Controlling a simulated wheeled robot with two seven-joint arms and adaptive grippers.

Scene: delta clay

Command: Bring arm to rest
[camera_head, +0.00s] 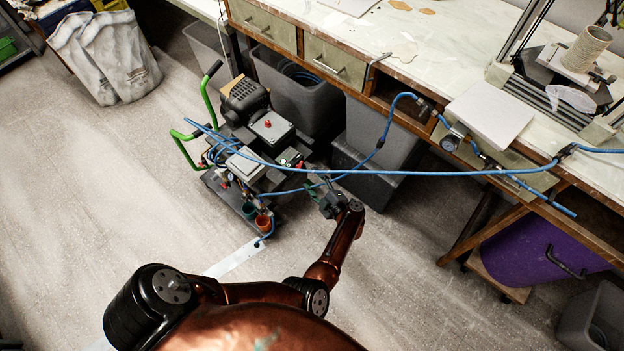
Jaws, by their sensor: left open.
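My left arm comes in from the lower left, copper coloured with black joints, and stretches up to the middle of the view. Its gripper (322,196) is at the far end, small and dark, next to the right side of a wheeled machine cart (262,140). The gripper is open, and I see nothing held in it. I cannot tell whether it touches the cart or the blue hose in front of it. My right gripper is not in view.
A blue hose (440,173) runs from the cart across to the workbench (420,45). Grey bins (300,90) stand under the bench. A purple barrel (540,255) is at the right. The floor (90,190) at left is clear.

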